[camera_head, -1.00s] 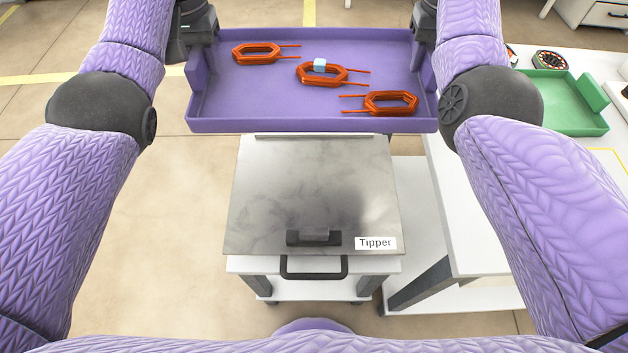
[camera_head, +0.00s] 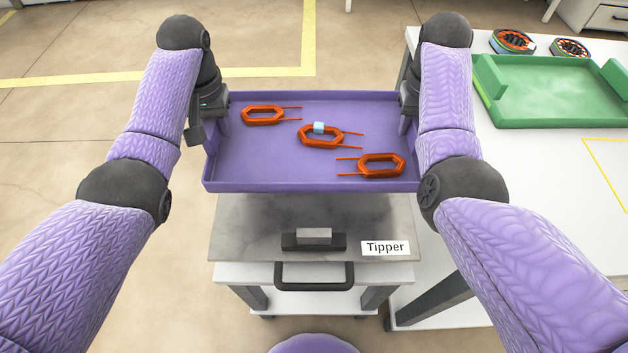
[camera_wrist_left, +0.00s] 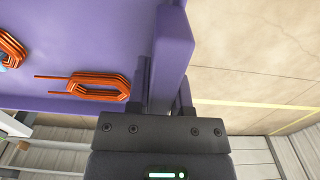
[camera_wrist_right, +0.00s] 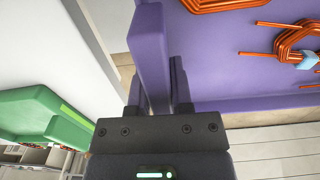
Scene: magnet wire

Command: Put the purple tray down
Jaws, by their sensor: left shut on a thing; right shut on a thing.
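The purple tray (camera_head: 270,165) is held level between my two grippers, in front of me and over the far part of the Tipper's metal top (camera_head: 235,225). Whether it touches that top I cannot tell. Three orange wire coils lie in it: one at left (camera_head: 262,115), one in the middle (camera_head: 318,137) with a pale blue cube (camera_head: 319,128) on it, one at right (camera_head: 381,166). My left gripper (camera_wrist_left: 166,95) is shut on the tray's left end wall. My right gripper (camera_wrist_right: 160,95) is shut on the right end wall. In the head view the wrists partly hide both ends.
Open floor lies at left.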

